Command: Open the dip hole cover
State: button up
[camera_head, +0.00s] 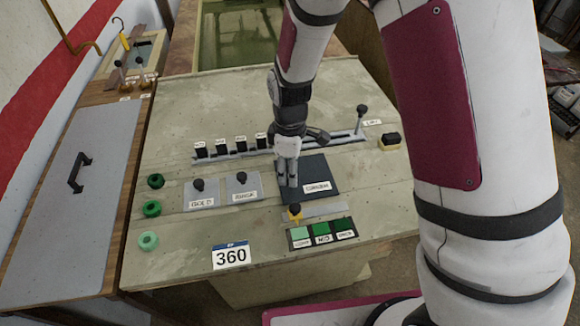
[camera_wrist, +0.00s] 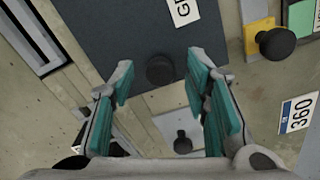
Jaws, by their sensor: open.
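A dark square plate (camera_head: 322,168) with a white label lies on the worktop. It also shows in the wrist view (camera_wrist: 125,30), with a round black knob (camera_wrist: 160,70) near its edge. My gripper (camera_head: 287,178) points down over the plate's left part. In the wrist view my gripper (camera_wrist: 160,64) is open and empty, with the knob between its fingertips and gaps on both sides. I cannot tell their height difference. Two smaller grey plates, left (camera_head: 207,200) and right (camera_head: 248,192), have black knobs. No readable label names the dip hole cover.
A slotted rail (camera_head: 225,154) with several black blocks runs behind. Green rings (camera_head: 148,241) line the left. A handled grey panel (camera_head: 85,205) lies farther left.

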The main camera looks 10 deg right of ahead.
grip_shut()
jog(key=d, duration=0.8)
jog(key=w+d, duration=0.1)
jog(key=d, duration=0.3)
jog(key=shift+w+b, duration=0.1)
jog(key=shift+b, duration=0.3)
grip_release()
jog(key=shift+a, duration=0.1)
notch_tip(320, 180, up, 12)
